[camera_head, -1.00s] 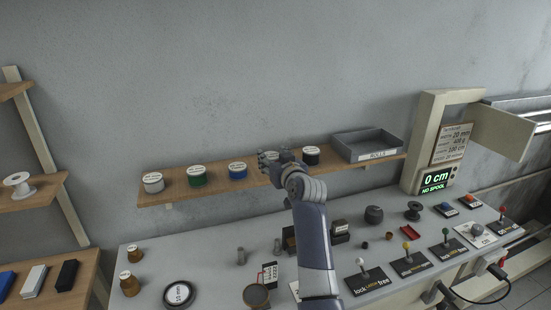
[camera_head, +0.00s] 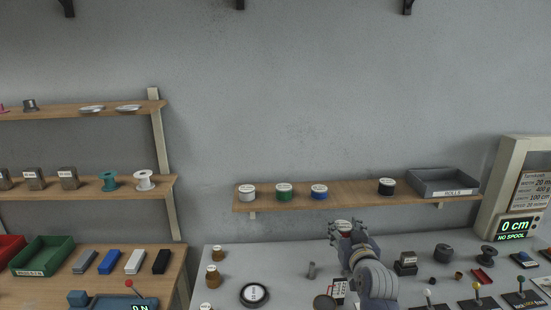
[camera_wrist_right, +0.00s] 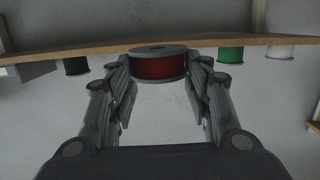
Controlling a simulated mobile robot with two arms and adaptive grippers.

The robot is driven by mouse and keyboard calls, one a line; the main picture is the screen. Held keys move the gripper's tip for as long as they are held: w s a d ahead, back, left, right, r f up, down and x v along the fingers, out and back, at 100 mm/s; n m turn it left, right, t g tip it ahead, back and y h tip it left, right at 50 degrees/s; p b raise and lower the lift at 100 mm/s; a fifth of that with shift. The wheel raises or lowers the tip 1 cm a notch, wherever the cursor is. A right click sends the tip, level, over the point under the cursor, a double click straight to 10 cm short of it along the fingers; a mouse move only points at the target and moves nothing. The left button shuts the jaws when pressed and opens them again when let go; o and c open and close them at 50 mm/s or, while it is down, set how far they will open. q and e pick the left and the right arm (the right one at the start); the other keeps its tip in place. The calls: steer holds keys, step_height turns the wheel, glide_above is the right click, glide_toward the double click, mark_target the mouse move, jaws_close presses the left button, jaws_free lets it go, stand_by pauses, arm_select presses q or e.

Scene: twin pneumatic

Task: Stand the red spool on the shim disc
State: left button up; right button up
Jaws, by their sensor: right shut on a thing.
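My right gripper (camera_head: 345,236) is shut on the red spool (camera_wrist_right: 158,68), a dark-flanged spool with a red winding held between its two fingers in the wrist view. In the head view the spool (camera_head: 343,226) shows its pale top label, below and in front of the wall shelf. A flat dark disc with a white, lettered face (camera_head: 255,294) lies on the grey bench, left of the gripper; it may be the shim disc, but its label is too small to read surely. A brownish round disc (camera_head: 324,301) lies nearer my arm. My left gripper is out of view.
The wall shelf (camera_head: 300,204) carries white, green, blue and black spools, with a gap between blue and black, and a grey tray (camera_head: 440,181). Small brown jars (camera_head: 213,275) stand at the bench's left. Blocks and levers crowd its right.

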steer(key=s+f, duration=0.1)
steer(key=s, duration=0.1)
steer(key=s+f, duration=0.1)
steer(key=s, duration=0.1)
steer(key=s+f+b, duration=0.1)
steer(key=s+f, duration=0.1)
steer(key=shift+s+a+f, duration=0.1)
steer(key=shift+s+a, duration=0.05)
steer(key=shift+a, duration=0.05)
steer(key=s+f, duration=0.1)
steer(key=s, duration=0.1)
steer(key=s+f+b, duration=0.1)
steer(key=s, duration=0.2)
steer(key=s+a+f+b, duration=0.1)
steer(key=s, duration=0.2)
steer(key=shift+s, duration=0.2)
steer(key=s, duration=0.4)
steer(key=s+a+b, duration=0.1)
steer(key=s, duration=0.3)
steer(key=s+b, duration=0.1)
steer(key=s, duration=0.4)
steer(key=shift+s+a+f, duration=0.1)
steer(key=shift+a+f, duration=0.05)
steer(key=shift+c, duration=0.3)
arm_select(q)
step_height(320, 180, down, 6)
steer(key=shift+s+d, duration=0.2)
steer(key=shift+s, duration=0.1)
arm_select(e)
steer(key=shift+s, duration=0.45)
